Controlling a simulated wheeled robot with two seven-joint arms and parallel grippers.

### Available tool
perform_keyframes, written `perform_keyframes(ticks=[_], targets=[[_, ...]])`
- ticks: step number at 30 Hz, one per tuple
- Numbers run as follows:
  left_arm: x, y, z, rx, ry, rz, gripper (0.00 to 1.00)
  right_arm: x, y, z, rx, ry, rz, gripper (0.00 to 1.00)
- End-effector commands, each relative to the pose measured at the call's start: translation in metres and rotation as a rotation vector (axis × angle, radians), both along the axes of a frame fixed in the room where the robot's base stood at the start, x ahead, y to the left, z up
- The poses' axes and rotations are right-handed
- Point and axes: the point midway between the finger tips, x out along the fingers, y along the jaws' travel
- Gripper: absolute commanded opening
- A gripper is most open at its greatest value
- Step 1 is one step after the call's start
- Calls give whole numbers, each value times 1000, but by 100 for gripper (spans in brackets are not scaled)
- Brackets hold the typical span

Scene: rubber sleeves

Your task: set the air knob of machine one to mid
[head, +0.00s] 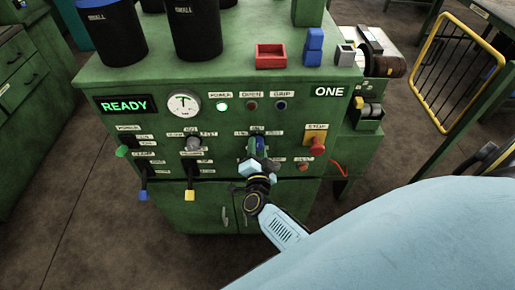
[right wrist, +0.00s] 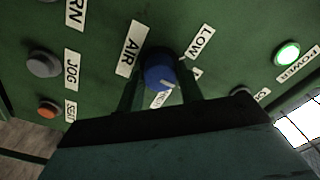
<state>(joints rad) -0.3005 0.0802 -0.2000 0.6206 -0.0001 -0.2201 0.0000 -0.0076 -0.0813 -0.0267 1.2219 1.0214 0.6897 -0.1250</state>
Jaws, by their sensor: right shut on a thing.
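Machine one (head: 225,70) is a green cabinet with a "ONE" label at the upper right of its front. Its air knob (right wrist: 158,74) is blue and round, with a pale pointer line towards its lower right in the right wrist view. An "AIR" label is left of it and a "LOW" label is at its upper right; the labels below are partly hidden. My right gripper (right wrist: 162,90) is shut on the knob, one finger at each side. In the head view my right gripper (head: 260,152) hides most of the knob. My left gripper is not in view.
A red stop button (head: 317,146) is right of the knob, and a grey knob (head: 193,144) is to the left. Below are levers with blue (head: 143,196) and yellow (head: 189,196) ends.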

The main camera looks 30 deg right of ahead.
Motion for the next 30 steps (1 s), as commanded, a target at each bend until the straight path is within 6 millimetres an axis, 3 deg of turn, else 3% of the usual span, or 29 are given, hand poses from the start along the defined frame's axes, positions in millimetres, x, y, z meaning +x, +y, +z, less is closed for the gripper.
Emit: perform_keyframes(ticks=[2, 3, 8, 20, 30], targets=[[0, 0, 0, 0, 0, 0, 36, 0, 1, -1, 1, 2, 1, 14], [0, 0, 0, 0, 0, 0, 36, 0, 1, -1, 1, 2, 1, 39], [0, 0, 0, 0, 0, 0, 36, 0, 0, -1, 2, 1, 0, 58], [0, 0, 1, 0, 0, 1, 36, -9, 6, -1, 2, 1, 0, 58], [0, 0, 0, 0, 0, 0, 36, -71, 43, -2, 4, 3, 0, 58]])
